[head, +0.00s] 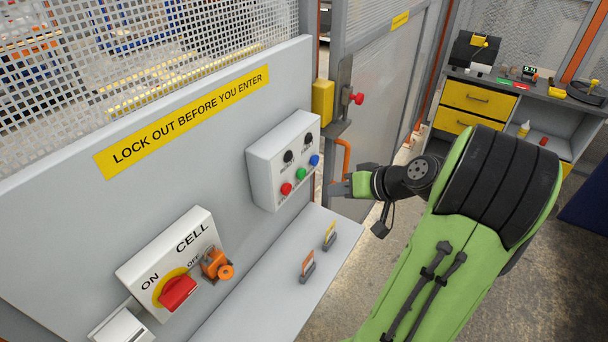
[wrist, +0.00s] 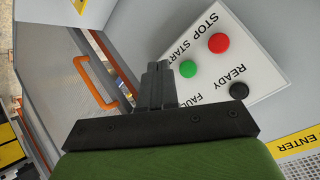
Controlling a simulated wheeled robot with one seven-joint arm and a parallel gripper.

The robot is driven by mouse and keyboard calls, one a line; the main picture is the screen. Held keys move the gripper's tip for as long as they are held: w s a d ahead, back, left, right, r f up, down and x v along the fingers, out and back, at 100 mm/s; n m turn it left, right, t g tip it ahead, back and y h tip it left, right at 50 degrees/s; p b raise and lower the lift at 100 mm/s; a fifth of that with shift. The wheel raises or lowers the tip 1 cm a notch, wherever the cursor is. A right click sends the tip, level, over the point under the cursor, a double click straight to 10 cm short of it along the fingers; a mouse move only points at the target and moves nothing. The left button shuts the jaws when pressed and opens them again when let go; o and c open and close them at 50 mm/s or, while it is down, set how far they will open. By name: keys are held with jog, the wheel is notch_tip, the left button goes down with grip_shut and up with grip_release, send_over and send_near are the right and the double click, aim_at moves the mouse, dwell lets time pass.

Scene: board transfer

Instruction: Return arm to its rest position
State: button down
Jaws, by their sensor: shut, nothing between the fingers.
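My green and black arm reaches in from the right in the head view. My gripper (head: 337,189) is shut and empty, just right of the grey control box (head: 273,167) with its red, green and blue buttons. In the wrist view my gripper (wrist: 158,68) has its fingers together in front of the box's panel (wrist: 240,55), near the green button (wrist: 188,68). I cannot tell whether the fingertips touch the box. The rest position itself is not marked in either view.
A cell switch box (head: 178,265) with a red handle and an orange lock is at lower left. Two small tags stand on the grey shelf (head: 270,290). The gate (head: 380,90) has an orange handle (wrist: 96,84). A yellow-drawered workbench (head: 478,105) stands at back right. Open floor lies right of my arm.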

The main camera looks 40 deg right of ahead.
jog(key=shift+a, duration=0.15)
dwell(0.6)
jog(key=s+a+r+n+g+h, duration=0.1)
jog(key=a+n+g, duration=0.1)
jog(key=a, duration=0.7)
jog(key=s+a+r+n+g, duration=0.1)
jog(key=a+r+n+g, duration=0.15)
jog(key=a, duration=0.65)
jog(key=s+a+r+h, duration=0.1)
jog(key=s+a, duration=0.4)
jog(key=s, duration=0.6)
jog(key=shift+s+a+r+h, duration=0.15)
jog(key=shift+s+r+h, duration=0.1)
jog(key=shift+h, duration=0.15)
